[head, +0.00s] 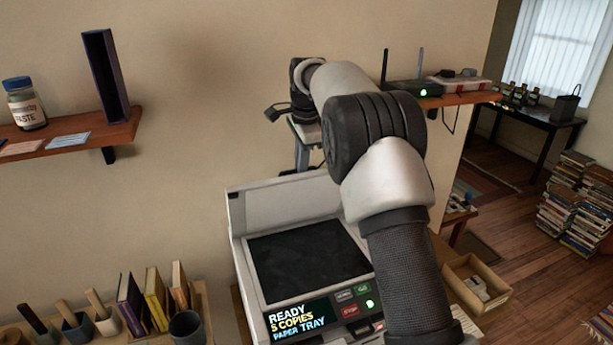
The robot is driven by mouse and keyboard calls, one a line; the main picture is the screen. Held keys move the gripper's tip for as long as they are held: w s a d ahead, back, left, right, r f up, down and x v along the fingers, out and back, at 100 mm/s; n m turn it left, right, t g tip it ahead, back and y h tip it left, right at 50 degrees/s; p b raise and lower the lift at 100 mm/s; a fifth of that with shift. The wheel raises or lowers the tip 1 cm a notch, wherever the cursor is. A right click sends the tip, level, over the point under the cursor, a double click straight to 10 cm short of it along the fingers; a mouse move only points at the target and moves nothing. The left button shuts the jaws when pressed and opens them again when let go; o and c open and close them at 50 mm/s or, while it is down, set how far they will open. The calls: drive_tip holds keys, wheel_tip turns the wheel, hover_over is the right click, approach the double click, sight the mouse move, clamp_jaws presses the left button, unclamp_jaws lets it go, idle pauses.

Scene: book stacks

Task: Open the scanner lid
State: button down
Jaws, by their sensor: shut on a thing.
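The scanner (290,290) stands below the wall, with its dark glass bed (305,262) uncovered. Its pale grey lid (280,207) stands raised at the back edge of the bed. My arm reaches over the right side of the scanner and hides part of the lid and bed. My gripper (303,168) points down at the top edge of the lid, where a small dark part shows. It is shut on the lid there; the exact contact is small and partly hidden.
A control panel (350,305) with a lit display is on the scanner's front. A wooden shelf (75,140) and a router shelf (455,98) are on the wall. Books and cups line a ledge (215,325) at lower left.

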drive_tip(key=shift+w+a+r, duration=0.15)
drive_tip(key=shift+w+a, duration=0.05)
drive_tip(key=shift+w, duration=0.4)
drive_tip(key=shift+w+a+r, duration=0.1)
drive_tip(key=shift+w+a, duration=0.1)
drive_tip(key=shift+w, duration=0.45)
drive_tip(key=shift+w+a+r, duration=0.15)
drive_tip(key=shift+w+a, duration=0.05)
drive_tip(key=shift+w, duration=0.4)
drive_tip(key=shift+a+r, duration=0.1)
drive_tip(key=shift+r, duration=0.05)
drive_tip(key=c, duration=2.2)
unclamp_jaws()
drive_tip(key=shift+w, duration=0.1)
drive_tip(key=o, duration=0.4)
drive_tip(key=shift+w+a+f, duration=0.1)
drive_tip(key=shift+w+f, duration=0.2)
drive_tip(key=shift+w, duration=0.05)
drive_tip(key=shift+c, duration=0.2)
drive_tip(key=shift+s, duration=0.1)
drive_tip(key=shift+s, duration=0.15)
